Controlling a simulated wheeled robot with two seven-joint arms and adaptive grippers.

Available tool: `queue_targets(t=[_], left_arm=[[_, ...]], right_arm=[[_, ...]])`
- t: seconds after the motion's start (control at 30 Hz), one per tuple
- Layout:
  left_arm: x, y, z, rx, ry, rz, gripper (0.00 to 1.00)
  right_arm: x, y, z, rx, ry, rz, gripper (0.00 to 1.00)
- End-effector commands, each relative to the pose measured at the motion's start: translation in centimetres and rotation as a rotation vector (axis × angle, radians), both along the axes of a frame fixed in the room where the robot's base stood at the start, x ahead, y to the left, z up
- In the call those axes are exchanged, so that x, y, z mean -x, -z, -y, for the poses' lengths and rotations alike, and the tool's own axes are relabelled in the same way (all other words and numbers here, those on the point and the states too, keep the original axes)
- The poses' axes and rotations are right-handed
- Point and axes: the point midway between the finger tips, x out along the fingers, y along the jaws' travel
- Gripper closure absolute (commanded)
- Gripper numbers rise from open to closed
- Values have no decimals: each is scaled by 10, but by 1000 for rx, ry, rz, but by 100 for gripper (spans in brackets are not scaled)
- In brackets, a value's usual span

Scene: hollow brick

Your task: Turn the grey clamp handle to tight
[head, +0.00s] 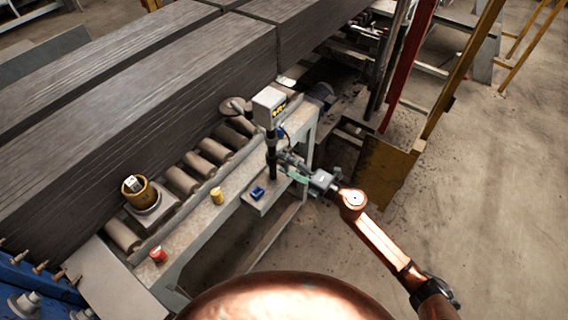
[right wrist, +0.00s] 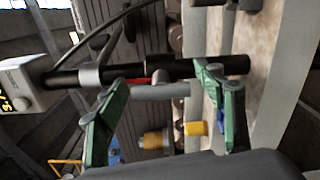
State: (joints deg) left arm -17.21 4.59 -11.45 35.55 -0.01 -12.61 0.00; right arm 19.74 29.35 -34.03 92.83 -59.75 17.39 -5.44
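A black post (head: 272,160) stands upright on a small shelf beside the roller conveyor and carries a white meter box (head: 269,106). In the right wrist view the post (right wrist: 180,68) runs sideways, with a grey clamp collar (right wrist: 90,75) around it near the meter box (right wrist: 22,85). A short grey bar (right wrist: 160,91), apparently the clamp handle, shows beside the post, with a red mark near it. My right gripper (head: 288,168) is at the post. Its green fingers (right wrist: 163,90) are wide apart, on either side of the bar. Contact cannot be told. My left gripper is not in view.
A blue item (head: 257,192) lies on the shelf. A yellow cup (head: 217,195), a red can (head: 158,254) and a larger yellow pot (head: 140,191) stand along the conveyor. Stacked grey slabs (head: 180,85) lie behind. A yellow frame (head: 388,172) stands right; floor beyond is open.

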Motion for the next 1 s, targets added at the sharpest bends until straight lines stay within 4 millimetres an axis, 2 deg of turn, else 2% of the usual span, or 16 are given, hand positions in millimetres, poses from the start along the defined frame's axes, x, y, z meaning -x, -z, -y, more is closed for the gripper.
queue_targets(t=[0.3, 0.43, 0.8, 1.0], left_arm=[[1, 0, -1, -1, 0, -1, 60], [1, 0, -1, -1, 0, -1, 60], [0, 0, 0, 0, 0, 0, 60], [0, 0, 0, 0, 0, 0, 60]], right_arm=[[1, 1, 0, 0, -2, -2, 32], [6, 2, 7, 0, -1, -4, 32], [47, 2, 65, 1, 1, -4, 32], [64, 2, 89, 1, -1, -3, 32]])
